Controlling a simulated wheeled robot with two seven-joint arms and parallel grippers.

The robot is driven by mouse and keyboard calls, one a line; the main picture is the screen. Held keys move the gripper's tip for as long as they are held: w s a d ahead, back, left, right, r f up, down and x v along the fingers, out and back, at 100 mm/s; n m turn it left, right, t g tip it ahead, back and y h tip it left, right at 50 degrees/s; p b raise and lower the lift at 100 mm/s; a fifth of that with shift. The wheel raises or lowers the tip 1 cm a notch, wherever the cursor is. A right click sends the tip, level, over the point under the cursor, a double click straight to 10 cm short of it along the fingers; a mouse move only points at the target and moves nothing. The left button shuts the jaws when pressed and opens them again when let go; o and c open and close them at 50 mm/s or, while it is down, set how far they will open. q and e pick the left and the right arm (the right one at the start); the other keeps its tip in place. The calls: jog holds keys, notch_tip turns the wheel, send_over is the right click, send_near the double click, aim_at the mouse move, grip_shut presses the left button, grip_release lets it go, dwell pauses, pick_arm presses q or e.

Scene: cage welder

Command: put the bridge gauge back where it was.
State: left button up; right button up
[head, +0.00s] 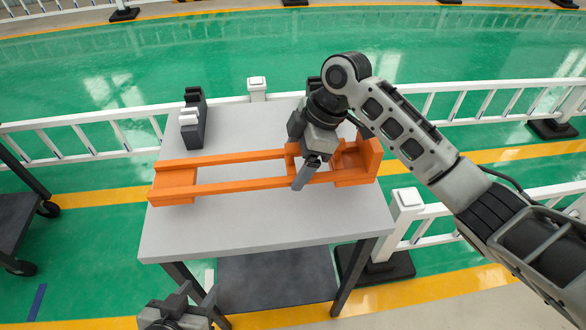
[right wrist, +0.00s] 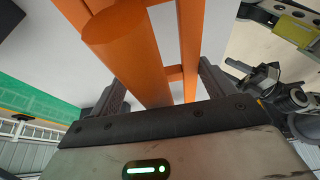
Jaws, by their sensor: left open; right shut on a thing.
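A long orange frame, which I take to be the bridge gauge (head: 235,186), lies across the grey table (head: 255,222) in the head view. It has two rails, a block at the left end and a taller block at the right end. My right gripper (head: 306,172) is shut on it near the right end. Orange bars (right wrist: 135,60) also pass between the fingers in the right wrist view. I cannot tell whether the frame touches the table. My left gripper (head: 185,302) is open and empty, low at the bottom edge, in front of the table.
A dark slotted block (head: 198,125) with white pieces stands at the table's back left. The table front is clear. White railings (head: 75,130) run behind and to the right (head: 405,215). A dark cart (head: 22,215) stands at the far left.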

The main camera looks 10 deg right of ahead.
jog(key=shift+w+a+f, duration=0.35)
jog(key=shift+w+f, duration=0.25)
jog(key=shift+f, duration=0.05)
notch_tip(320, 180, down, 3)
jog(key=shift+w+f, duration=0.1)
jog(key=o, duration=1.3)
jog(key=shift+f, duration=0.1)
jog(key=shift+d, duration=0.1)
jog(key=v, duration=1.2)
